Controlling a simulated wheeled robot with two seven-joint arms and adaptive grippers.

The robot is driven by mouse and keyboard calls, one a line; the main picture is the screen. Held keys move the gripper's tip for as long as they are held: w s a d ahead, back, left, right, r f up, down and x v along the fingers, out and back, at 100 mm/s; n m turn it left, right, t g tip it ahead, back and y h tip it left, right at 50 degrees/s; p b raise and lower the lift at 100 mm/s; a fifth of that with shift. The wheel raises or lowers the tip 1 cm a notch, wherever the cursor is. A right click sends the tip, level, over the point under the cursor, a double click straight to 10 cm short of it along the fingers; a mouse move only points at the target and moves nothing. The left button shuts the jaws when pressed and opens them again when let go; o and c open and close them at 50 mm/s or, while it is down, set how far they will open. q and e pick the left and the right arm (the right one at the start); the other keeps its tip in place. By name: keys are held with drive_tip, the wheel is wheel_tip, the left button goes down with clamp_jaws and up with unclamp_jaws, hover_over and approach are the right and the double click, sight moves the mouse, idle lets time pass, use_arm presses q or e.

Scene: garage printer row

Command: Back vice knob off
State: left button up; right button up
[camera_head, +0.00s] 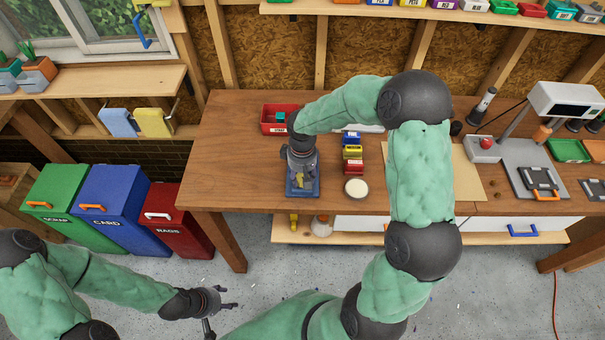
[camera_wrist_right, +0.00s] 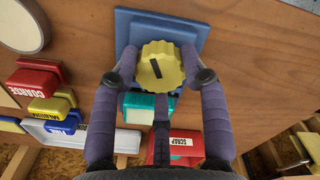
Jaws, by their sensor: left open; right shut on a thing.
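The vice knob (camera_wrist_right: 155,67) is a yellow, ridged disc with a dark slot mark. It sits against the blue vice (camera_wrist_right: 190,22), which also shows at the table's front edge in the head view (camera_head: 290,189). My right gripper (camera_wrist_right: 159,62) is shut on the knob, with a purple finger on each side of it. In the head view my right gripper (camera_head: 303,165) comes down over the vice and partly hides it and the knob. My left gripper (camera_head: 222,306) is open and empty, low over the floor, away from the table.
A red SCRAP tray (camera_head: 270,127) stands behind the vice. Red, yellow and blue blocks (camera_head: 352,153) and a round cream dish (camera_head: 356,188) are to its right. Green, blue and red bins (camera_head: 112,205) stand left of the table. My right arm covers the table's middle.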

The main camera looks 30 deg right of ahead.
drive_tip(key=n, duration=0.2)
drive_tip(key=n+p, duration=0.2)
drive_tip(key=n, duration=0.1)
drive_tip(key=shift+w+r+n, duration=0.3)
drive_tip(key=shift+w, duration=0.05)
drive_tip(key=n+p, duration=0.3)
drive_tip(key=n, duration=0.3)
drive_tip(key=shift+f, duration=0.1)
drive_tip(key=shift+n, duration=0.3)
drive_tip(key=o, duration=0.9)
drive_tip(key=shift+c, duration=0.2)
drive_tip(key=o, duration=0.3)
drive_tip(key=shift+s+a+f, duration=0.1)
drive_tip(key=shift+a, duration=0.1)
drive_tip(key=shift+s, duration=0.1)
